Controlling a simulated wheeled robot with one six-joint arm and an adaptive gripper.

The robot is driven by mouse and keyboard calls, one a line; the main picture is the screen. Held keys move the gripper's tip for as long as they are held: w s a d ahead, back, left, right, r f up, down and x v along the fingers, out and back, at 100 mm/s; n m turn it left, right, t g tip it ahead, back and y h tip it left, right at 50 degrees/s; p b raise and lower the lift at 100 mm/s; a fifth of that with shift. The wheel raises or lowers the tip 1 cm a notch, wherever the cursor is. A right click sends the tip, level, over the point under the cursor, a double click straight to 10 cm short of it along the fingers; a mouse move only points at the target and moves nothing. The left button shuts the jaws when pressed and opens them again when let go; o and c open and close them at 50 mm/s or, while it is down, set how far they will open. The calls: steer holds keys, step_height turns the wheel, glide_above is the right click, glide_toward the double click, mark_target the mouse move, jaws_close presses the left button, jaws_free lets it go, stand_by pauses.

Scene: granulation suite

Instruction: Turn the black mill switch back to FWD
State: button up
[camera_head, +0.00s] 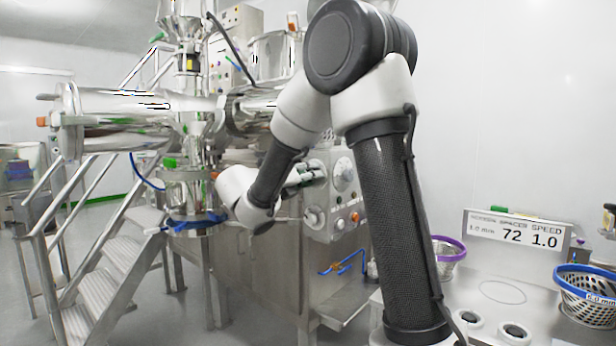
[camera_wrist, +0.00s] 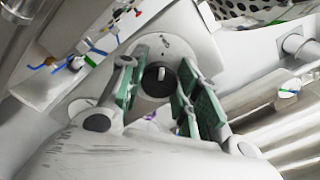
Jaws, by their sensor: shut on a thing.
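The black mill switch (camera_wrist: 158,80) is a round black knob with a light pointer mark, set on a pale round plate. It shows in the wrist view between the green-padded fingers of my gripper (camera_wrist: 157,88), which is shut on it. In the head view my gripper (camera_head: 306,174) reaches the grey control panel (camera_head: 343,203) on the steel machine. The switch is hidden there behind my gripper and wrist. The FWD label cannot be read in either view, so I cannot tell which position the pointer is at.
Other knobs (camera_head: 313,217) and an orange button (camera_head: 355,216) sit close by on the panel. Metal stairs (camera_head: 100,270) stand left. A display sign (camera_head: 515,234) and a blue-rimmed basket (camera_head: 588,293) are on the right.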

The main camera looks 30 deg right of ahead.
stand_by(0.3)
steer(key=o, duration=1)
steer(key=shift+o, duration=0.2)
steer(key=shift+a, duration=0.1)
steer(key=v, duration=1.2)
